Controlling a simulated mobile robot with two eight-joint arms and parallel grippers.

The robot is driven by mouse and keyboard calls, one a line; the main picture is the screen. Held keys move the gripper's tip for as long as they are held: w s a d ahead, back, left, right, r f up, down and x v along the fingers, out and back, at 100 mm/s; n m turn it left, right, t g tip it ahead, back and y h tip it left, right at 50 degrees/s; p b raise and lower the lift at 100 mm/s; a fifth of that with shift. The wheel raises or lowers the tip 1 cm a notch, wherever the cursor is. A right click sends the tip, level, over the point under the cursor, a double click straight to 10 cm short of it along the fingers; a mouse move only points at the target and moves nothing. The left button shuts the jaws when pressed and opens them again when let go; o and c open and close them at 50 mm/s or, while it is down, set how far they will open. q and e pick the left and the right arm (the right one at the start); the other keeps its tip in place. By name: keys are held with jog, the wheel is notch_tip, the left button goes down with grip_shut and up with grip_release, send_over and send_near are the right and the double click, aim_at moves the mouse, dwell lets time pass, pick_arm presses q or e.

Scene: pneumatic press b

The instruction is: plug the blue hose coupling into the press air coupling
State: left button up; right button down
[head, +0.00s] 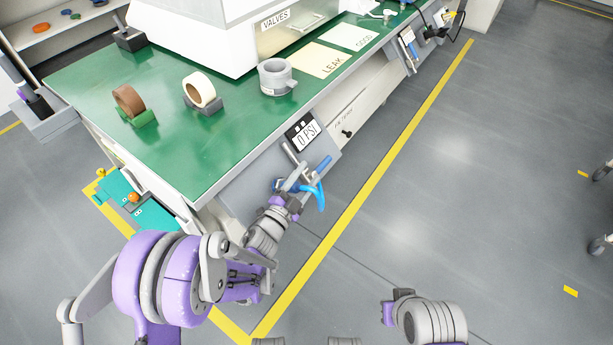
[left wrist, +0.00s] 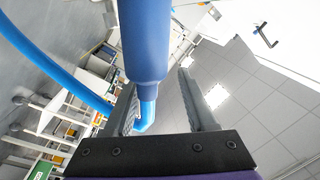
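The blue hose coupling (head: 322,164) is at the front face of the bench, just below the gauge panel. In the left wrist view the coupling (left wrist: 147,40) fills the upper middle, its narrow light-blue end reaching down between the fingers. The blue hose (head: 321,197) hangs in a curve beside my left gripper (head: 295,163). In the left wrist view my left gripper (left wrist: 160,95) has its fingers apart, with a gap between the hose and the right finger. The press air coupling cannot be made out. Part of my right gripper (head: 390,312) shows low in the head view; its fingers are hidden.
The gauge panel (head: 303,133) reads 0 PSI. The green bench top (head: 165,150) holds a brown roll (head: 128,101), a cream roll (head: 199,90) and a grey cylinder (head: 275,76). A teal case (head: 118,190) is at the left.

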pick_arm(q)
jog(key=shift+s, duration=0.1)
jog(key=p+v, duration=0.1)
jog(key=v, duration=0.9)
jog(key=shift+s+a, duration=0.25)
jog(key=shift+s, duration=0.05)
